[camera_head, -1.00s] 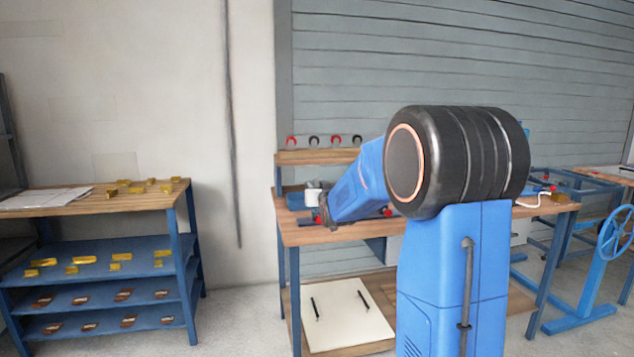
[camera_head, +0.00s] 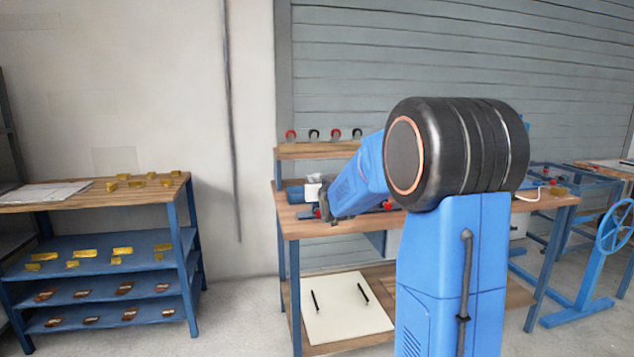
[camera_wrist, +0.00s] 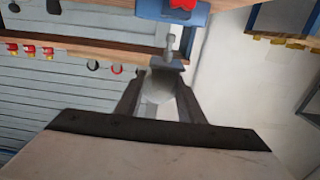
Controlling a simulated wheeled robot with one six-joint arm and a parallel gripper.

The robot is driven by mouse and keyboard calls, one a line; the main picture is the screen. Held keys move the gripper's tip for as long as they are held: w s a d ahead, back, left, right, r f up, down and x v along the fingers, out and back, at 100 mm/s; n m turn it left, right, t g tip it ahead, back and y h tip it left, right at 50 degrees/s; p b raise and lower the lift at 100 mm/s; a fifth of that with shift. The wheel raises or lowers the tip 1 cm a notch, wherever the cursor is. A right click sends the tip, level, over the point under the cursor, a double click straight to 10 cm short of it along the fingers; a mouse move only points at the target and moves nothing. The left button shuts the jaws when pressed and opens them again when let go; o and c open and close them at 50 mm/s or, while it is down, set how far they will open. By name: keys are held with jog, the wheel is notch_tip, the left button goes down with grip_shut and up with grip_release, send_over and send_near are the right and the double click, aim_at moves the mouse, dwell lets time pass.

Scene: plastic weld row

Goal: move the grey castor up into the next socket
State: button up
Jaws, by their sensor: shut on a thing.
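The grey castor (camera_wrist: 163,98) is between the two dark fingers of my gripper (camera_wrist: 160,106) in the wrist view, which are shut on it. Its pale stem (camera_wrist: 169,42) points to the top of that view, toward a blue block (camera_wrist: 160,10) with a red part on it. The stem looks apart from the block. In the head view my gripper (camera_head: 325,205) is above the left part of the bench (camera_head: 290,228), with the small pale castor (camera_head: 313,190) at its tip. The sockets cannot be made out, and my arm hides part of the bench.
A blue block (camera_head: 293,194) lies left of my gripper. A rack (camera_head: 190,240) with yellow and brown parts stands left, with free floor between it and the bench.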

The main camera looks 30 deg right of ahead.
jog(key=shift+f, duration=0.4)
jog(key=shift+f, duration=0.65)
jog(key=shift+f, duration=1.3)
dwell(1.6)
jog(key=o, duration=1.6)
jog(key=shift+r, duration=3.5)
